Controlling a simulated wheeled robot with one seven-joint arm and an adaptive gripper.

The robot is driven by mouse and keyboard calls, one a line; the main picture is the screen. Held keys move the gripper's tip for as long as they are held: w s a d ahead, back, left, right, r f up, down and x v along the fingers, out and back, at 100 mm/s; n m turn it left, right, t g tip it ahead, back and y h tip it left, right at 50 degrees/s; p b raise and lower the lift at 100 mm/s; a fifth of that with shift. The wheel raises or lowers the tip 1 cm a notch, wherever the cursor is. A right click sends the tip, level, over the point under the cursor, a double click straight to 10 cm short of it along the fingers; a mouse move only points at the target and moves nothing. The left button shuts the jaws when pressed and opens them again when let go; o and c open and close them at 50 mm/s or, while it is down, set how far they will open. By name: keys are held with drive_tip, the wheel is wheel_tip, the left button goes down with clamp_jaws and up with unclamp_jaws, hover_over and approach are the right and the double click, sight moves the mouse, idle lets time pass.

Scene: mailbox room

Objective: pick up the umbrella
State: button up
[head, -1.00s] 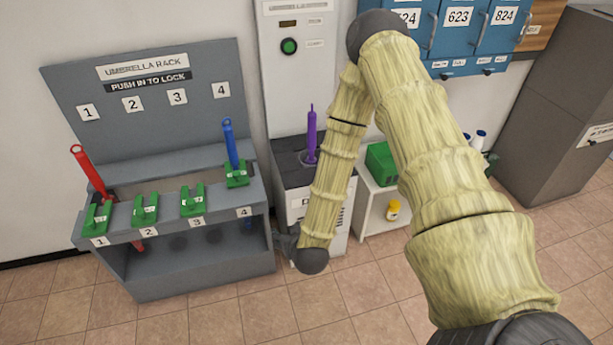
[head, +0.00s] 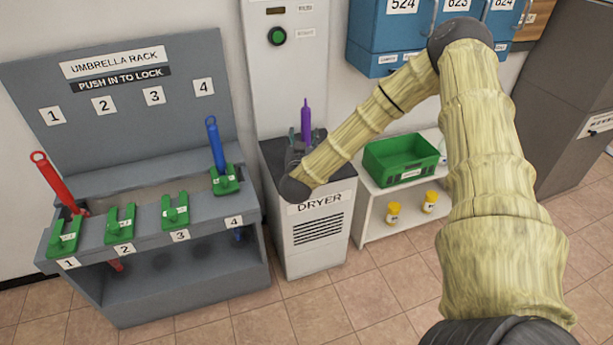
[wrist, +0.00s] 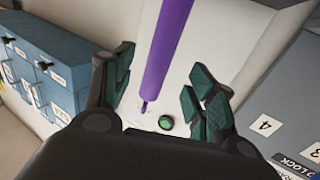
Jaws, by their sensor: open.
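A purple umbrella (head: 306,116) stands upright in the top of the dryer (head: 318,250), its lower part hidden. My gripper (head: 299,138) is just above the dryer top at the umbrella, partly hidden by my arm. In the wrist view my gripper (wrist: 162,72) is open, and the purple umbrella (wrist: 168,40) runs between its spread fingers. I cannot tell whether either finger touches it. A red umbrella (head: 57,183) leans in slot 1 of the grey umbrella rack (head: 110,285), and a blue umbrella (head: 215,142) stands in slot 4.
Slots 2 and 3 of the rack are empty, with green clips (head: 121,224) at the front. Blue mailboxes (head: 385,40) hang behind my arm.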

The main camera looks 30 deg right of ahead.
sight(305, 129)
drive_tip(key=shift+b+x, duration=0.5)
drive_tip(key=shift+x, duration=2.9)
drive_tip(key=shift+c, duration=0.5)
clamp_jaws()
